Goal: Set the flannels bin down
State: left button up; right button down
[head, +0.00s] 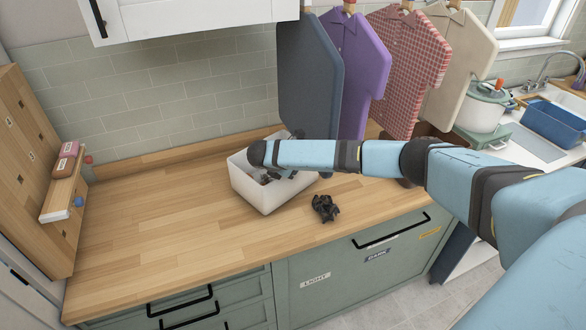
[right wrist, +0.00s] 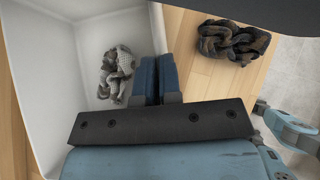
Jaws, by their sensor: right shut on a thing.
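The white flannels bin (head: 262,197) is at the middle of the wooden counter in the head view. Its near wall and floor also show in the right wrist view (right wrist: 45,80). My right gripper (right wrist: 157,78) is shut on the bin's wall, one blue finger on each side of it. In the head view the right wrist hides part of the bin's rim. A crumpled grey patterned cloth (right wrist: 117,72) lies inside the bin. The bin sits at or very close to the counter top; I cannot tell whether it touches. My left gripper is not in view.
A dark crumpled cloth (head: 325,208) lies on the counter (head: 150,220) right of the bin. Shirts, including a purple one (head: 358,65), hang behind. A wooden board with a small shelf (head: 62,190) stands at the left. The counter's left part is clear.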

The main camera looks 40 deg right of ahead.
jog(key=shift+d+f+p, duration=0.15)
jog(key=shift+f+p, duration=0.15)
jog(key=shift+f, duration=0.25)
jog(key=c, duration=1.3)
grip_release()
